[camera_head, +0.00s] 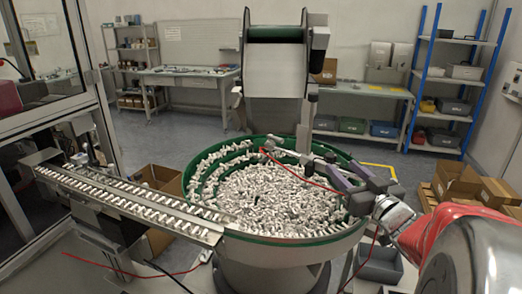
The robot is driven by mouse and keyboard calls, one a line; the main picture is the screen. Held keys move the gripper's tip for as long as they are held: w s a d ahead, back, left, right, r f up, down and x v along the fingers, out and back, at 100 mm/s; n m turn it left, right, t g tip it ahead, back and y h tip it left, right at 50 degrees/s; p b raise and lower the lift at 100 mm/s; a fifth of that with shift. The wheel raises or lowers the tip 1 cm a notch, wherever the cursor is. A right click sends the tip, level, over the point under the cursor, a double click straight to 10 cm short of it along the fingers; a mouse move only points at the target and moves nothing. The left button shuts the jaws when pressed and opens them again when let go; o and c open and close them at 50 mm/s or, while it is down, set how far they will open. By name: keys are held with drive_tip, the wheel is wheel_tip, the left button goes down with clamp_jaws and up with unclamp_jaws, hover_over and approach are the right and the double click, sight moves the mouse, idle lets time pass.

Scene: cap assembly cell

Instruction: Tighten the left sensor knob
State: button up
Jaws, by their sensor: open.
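The bowl feeder (230,240) has a green rim and is full of small white caps (270,195). A small grey sensor bracket (288,152) sits at the far rim of the bowl, with a thin red cable by it. Its knob is too small to make out. My gripper (347,172) reaches in from the right over the bowl's right rim. Its dark purple-grey fingers point up and left, toward the bracket, and are open. Nothing shows between them. I cannot tell whether a fingertip touches the bracket.
A linear track (130,203) carrying rows of caps runs left from the bowl. A tall hopper (274,90) stands behind it. Cardboard boxes (458,180) are at the right, and a grey bin (380,266) is below my arm. Red cables cross near the bowl.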

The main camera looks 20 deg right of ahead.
sight(334, 160)
drive_tip(key=w, duration=0.8)
drive_tip(key=shift+d, duration=0.3)
drive_tip(key=c, duration=1)
